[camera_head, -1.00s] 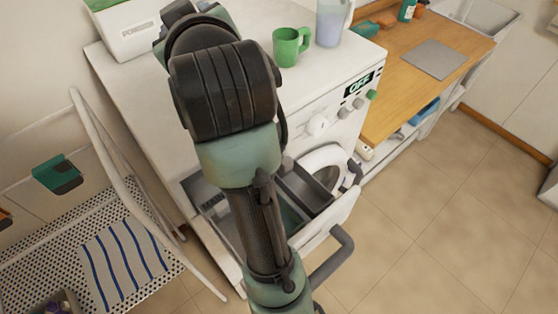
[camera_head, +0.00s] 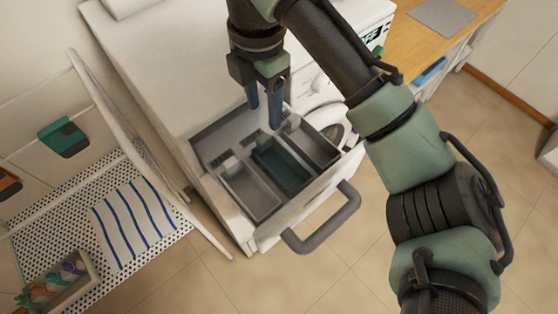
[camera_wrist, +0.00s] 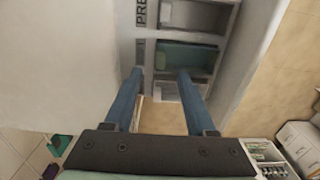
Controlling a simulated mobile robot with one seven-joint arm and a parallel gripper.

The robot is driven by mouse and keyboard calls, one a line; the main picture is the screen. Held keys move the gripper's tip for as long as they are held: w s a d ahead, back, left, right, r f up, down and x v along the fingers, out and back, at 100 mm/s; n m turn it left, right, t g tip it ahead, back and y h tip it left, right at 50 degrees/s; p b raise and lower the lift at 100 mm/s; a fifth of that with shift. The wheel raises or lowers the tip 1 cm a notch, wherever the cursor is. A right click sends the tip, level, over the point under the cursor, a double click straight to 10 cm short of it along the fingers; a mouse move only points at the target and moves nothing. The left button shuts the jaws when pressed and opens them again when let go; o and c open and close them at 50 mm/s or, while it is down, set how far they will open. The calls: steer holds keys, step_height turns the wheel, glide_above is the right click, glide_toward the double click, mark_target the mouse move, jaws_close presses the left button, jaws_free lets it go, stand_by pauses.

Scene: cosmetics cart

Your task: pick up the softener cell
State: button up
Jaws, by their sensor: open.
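The pulled-out washer drawer (camera_head: 300,212) holds three cells side by side. The middle cell (camera_head: 283,168) is dark teal inside; the left cell (camera_head: 250,192) and right cell (camera_head: 318,149) are grey. I cannot read which is labelled softener. My gripper (camera_head: 264,117) points down, open and empty, above the back of the drawer near the middle and right cells. In the wrist view, my open fingers (camera_wrist: 160,70) reach toward the drawer, and the teal cell (camera_wrist: 188,56) lies just beyond their tips, toward the right finger. The right finger partly hides another cell.
The drawer's grey handle (camera_head: 325,222) sticks out in front. The white washer top (camera_head: 165,75) lies behind. A rack with a striped cloth (camera_head: 135,222) and a box of small items (camera_head: 60,285) stand left. A wooden counter (camera_head: 425,42) is at the upper right.

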mark_target(264, 138)
step_height(264, 138, down, 4)
steer(key=shift+a+r, duration=0.1)
steer(key=shift+r, duration=0.1)
steer(key=shift+s+a+f+p, duration=0.15)
steer(key=shift+f+p, duration=0.55)
steer(key=shift+f, duration=0.7)
steer(key=shift+s+d+f+p, duration=0.15)
steer(key=shift+f+p, duration=0.55)
steer(key=shift+f, duration=0.7)
steer(key=shift+a, duration=0.1)
jaws_close()
